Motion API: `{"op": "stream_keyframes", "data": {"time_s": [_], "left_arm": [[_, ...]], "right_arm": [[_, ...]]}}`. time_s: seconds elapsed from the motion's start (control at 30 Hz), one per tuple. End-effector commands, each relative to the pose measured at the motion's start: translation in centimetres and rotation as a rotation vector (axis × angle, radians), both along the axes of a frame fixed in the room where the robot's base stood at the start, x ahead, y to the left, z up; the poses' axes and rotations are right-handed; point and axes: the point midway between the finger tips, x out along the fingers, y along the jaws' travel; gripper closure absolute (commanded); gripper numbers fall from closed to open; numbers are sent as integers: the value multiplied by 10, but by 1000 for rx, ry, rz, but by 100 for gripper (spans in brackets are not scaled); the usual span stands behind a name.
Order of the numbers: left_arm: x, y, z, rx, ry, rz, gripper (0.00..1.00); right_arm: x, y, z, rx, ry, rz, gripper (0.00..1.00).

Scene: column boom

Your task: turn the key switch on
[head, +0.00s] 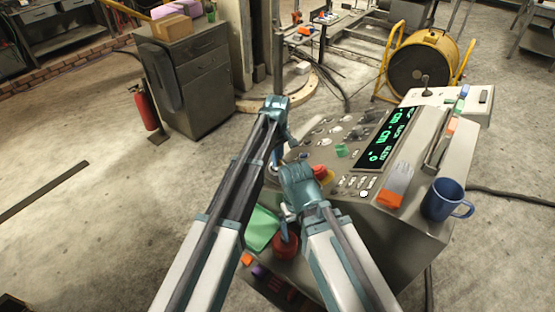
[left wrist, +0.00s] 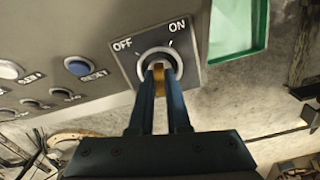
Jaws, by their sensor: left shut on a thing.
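The key switch (left wrist: 160,62) is a round metal collar on a dark plate marked OFF at left and ON at right. My left gripper (left wrist: 160,85) is shut on the brass-coloured key (left wrist: 159,76) in the collar. The fingers hide much of the key, and I cannot tell which mark it points to. In the head view my left gripper (head: 275,165) reaches down to the panel's left edge. My right gripper (head: 287,225) is just above a round red knob (head: 286,246); its fingers are too small to read.
The console (head: 385,215) carries several buttons, a green-lit display (head: 387,140) and a blue mug (head: 446,199) at its right. A green tray (head: 262,228) is beside the right gripper. Blue (left wrist: 78,67) and white (left wrist: 10,70) buttons are left of the switch.

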Motion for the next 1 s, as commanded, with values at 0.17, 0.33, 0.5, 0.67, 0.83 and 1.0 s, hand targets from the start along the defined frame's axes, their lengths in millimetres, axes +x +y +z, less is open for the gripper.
{"op": "stream_keyframes", "data": {"time_s": [0.17,0.33,0.5,0.67,0.83,1.0], "left_arm": [[0,0,0,0,0,-72,100],[0,0,0,0,0,-136,100],[0,0,0,0,0,-192,100],[0,0,0,0,0,-237,100],[0,0,0,0,0,-277,100],[0,0,0,0,0,-310,100]], "right_arm": [[0,0,0,0,0,0,4],[0,0,0,0,0,0,4],[0,0,0,0,0,0,4],[0,0,0,0,0,0,4],[0,0,0,0,0,0,4],[0,0,0,0,0,0,4]]}}
